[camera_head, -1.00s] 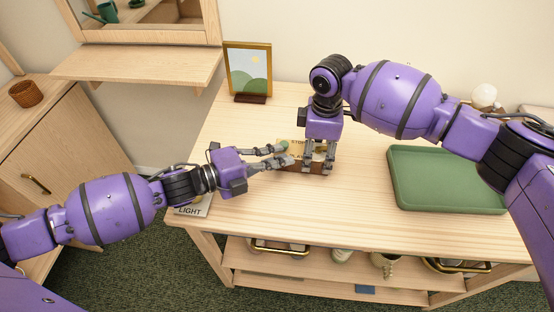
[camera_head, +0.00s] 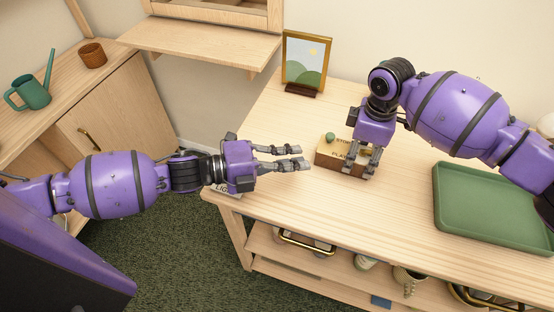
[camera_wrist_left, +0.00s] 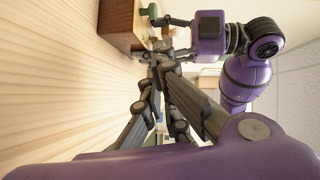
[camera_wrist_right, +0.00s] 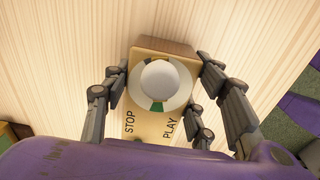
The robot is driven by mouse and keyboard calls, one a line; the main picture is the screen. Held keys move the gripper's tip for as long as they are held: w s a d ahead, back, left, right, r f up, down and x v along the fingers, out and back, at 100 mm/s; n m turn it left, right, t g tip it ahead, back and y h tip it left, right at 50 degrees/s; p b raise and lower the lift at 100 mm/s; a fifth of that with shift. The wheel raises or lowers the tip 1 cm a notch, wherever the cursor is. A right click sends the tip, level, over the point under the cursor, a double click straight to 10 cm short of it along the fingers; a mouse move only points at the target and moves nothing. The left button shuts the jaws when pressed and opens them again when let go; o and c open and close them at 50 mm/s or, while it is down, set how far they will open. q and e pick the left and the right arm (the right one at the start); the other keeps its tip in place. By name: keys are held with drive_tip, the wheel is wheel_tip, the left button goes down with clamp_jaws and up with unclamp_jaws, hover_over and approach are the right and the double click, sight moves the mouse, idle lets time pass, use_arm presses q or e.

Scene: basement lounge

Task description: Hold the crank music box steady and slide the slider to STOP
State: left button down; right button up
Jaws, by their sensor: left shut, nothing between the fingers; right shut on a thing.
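The music box (camera_head: 342,155) is a small brown block with a pale top, standing on the table. Its top carries STOP and PLAY lettering, readable in the right wrist view (camera_wrist_right: 147,125), beside a white dome on a disc. A small green knob (camera_head: 330,137) shows at its back left, nearer the STOP lettering; I cannot tell whether it is the slider. My right gripper (camera_head: 362,165) is shut on the box from above, fingers on both sides. My left gripper (camera_head: 305,158) is shut and empty, left of the box and apart from it.
A green tray (camera_head: 462,242) lies to the right on the table (camera_head: 300,200). A framed picture (camera_head: 306,62) stands at the back left. A LIGHT label is partly hidden under my left wrist. The table front is clear, with a shelf of items below.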

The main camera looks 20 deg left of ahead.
use_arm(q)
drive_tip(key=shift+v, duration=2.3)
use_arm(e)
drive_tip(key=o, duration=1.6)
drive_tip(key=shift+c, duration=0.2)
drive_tip(key=shift+r, duration=0.15)
